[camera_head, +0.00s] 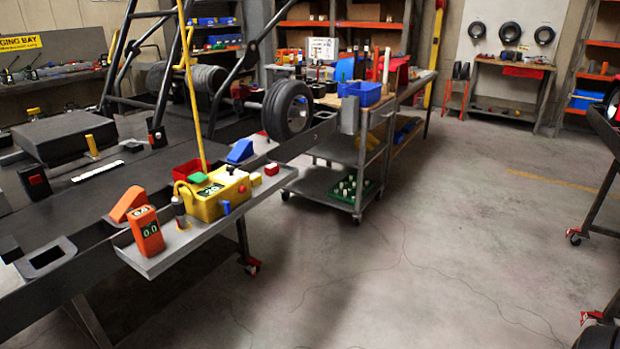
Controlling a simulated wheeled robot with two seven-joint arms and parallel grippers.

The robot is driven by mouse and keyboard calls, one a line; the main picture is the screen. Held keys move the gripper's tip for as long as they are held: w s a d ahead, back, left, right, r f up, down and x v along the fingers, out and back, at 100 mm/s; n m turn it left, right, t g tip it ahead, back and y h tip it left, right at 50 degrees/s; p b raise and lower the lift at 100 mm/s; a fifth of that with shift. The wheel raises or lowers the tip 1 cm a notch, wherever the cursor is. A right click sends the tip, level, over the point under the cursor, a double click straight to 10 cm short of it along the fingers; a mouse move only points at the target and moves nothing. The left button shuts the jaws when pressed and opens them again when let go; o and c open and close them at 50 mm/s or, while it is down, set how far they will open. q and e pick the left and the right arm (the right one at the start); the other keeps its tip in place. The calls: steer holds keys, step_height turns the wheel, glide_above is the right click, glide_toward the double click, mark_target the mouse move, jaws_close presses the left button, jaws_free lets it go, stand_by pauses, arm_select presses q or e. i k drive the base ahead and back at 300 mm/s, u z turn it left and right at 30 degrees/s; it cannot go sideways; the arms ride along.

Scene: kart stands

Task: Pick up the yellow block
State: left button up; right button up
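A yellow box-shaped device (222,200) with a dark display and a red knob sits on the grey side tray (170,261) at centre left. A yellow cable rises from it. A small pale, cream-coloured block (256,179) lies just right of the device, close to a red block (271,169). A small blue block (226,208) stands at the device's front side. I cannot tell which of these the task's yellow block is. Neither of my grippers is in view.
An orange meter (147,231), a blue wedge (240,151) and a red bin (188,171) share the tray. The dark kart stand (60,205) lies behind it. A wheeled cart (325,188) stands beyond. The concrete floor (400,270) at centre right is clear.

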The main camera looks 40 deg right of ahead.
mark_target(257, 180)
steer(key=z, duration=0.9)
steer(key=k, duration=0.15)
steer(key=z, duration=0.8)
steer(key=i, duration=1.1)
steer(key=u, duration=0.6)
